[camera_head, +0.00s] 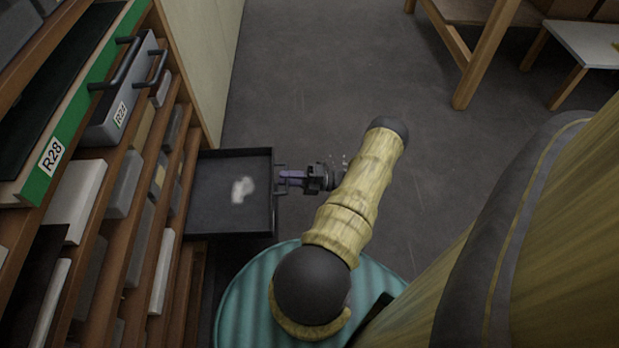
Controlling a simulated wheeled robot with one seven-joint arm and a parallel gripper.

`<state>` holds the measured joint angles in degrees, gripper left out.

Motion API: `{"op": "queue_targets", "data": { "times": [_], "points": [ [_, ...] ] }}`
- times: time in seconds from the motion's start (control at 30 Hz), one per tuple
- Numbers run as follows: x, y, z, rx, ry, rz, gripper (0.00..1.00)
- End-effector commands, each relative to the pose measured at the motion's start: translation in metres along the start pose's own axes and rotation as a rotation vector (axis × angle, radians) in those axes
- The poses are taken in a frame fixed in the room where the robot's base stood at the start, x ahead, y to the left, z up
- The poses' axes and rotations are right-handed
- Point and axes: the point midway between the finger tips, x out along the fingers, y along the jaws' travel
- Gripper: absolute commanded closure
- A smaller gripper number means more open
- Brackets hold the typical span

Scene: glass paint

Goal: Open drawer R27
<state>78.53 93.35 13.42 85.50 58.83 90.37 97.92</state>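A dark drawer (230,165) is pulled out low from the cabinet, with a whitish blotch inside it. No label shows on it, so I cannot tell whether it is R27. My gripper (284,179) is at the handle on the drawer's front, reaching it from the right. The fingertips are too small to show whether they are closed on the handle.
The wooden cabinet (176,97) holds several drawers. The green-fronted drawer R28 (71,131) stands out higher up, and a grey drawer (123,98) with a handle sits beneath it. A wooden table leg (487,55) stands at upper right. The floor (330,60) beyond the gripper is clear.

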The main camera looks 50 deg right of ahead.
Motion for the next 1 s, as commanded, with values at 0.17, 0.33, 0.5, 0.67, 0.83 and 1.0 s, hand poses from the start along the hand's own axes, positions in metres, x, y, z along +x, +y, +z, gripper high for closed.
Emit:
{"op": "queue_targets", "data": {
  "times": [0.17, 0.33, 0.5, 0.67, 0.83, 1.0],
  "points": [
    [-0.024, 0.002, 0.000, -0.001, -0.002, -0.002, 0.74],
    [-0.057, 0.002, -0.001, -0.001, -0.002, -0.002, 0.74],
    [-0.089, 0.000, 0.000, -0.002, -0.002, -0.003, 0.74],
    [-0.117, 0.000, 0.000, -0.002, -0.003, -0.004, 0.74],
    [-0.144, -0.001, -0.001, -0.001, -0.002, -0.004, 0.74],
    [-0.163, -0.001, 0.000, -0.001, -0.001, -0.003, 0.74]
  ]
}}
